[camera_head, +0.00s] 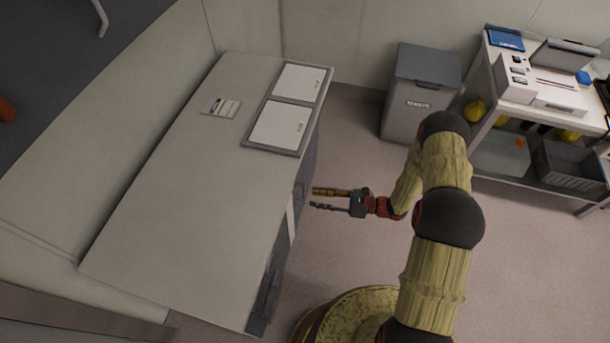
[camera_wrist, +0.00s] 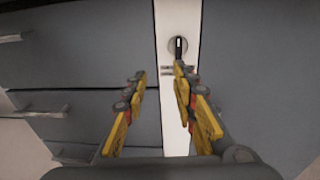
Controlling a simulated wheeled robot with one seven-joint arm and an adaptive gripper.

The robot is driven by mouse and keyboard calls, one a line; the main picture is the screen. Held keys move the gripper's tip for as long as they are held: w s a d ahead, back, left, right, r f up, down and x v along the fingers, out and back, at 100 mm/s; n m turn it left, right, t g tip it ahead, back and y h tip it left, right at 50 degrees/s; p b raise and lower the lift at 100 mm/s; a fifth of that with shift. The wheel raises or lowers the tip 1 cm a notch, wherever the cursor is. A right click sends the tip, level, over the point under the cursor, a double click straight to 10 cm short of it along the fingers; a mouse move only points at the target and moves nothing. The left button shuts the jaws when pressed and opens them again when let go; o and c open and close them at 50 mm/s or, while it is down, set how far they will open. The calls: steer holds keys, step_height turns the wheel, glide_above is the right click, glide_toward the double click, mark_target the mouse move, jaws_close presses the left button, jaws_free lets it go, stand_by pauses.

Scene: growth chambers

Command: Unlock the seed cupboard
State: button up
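The seed cupboard shows in the head view as a long grey-topped cabinet (camera_head: 190,200). In the wrist view its dark grey front (camera_wrist: 85,45) has a white vertical strip (camera_wrist: 177,120) with a round lock (camera_wrist: 178,45) near the top. My gripper (camera_head: 312,198) is just right of the cabinet front in the head view. In the wrist view my gripper (camera_wrist: 159,72) is open, with nothing between its fingers. The lock lies beyond the fingertips, closer to the right finger, and looks untouched.
Drawer handles (camera_wrist: 45,112) stick out at the left of the front. A grey bin (camera_head: 420,90) stands behind my arm. A shelf cart (camera_head: 540,85) is at the back right. The floor (camera_head: 350,255) between my base and the cabinet is clear.

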steer(key=w+a+r+t+b, duration=0.1)
steer(key=w+a+r, duration=0.1)
steer(key=w+a, duration=0.3)
steer(key=shift+a+m+b, duration=0.3)
steer(key=shift+a+b, duration=0.05)
steer(key=shift+a, duration=0.4)
steer(key=shift+w, duration=0.1)
steer(key=shift+c, duration=0.4)
jaws_close()
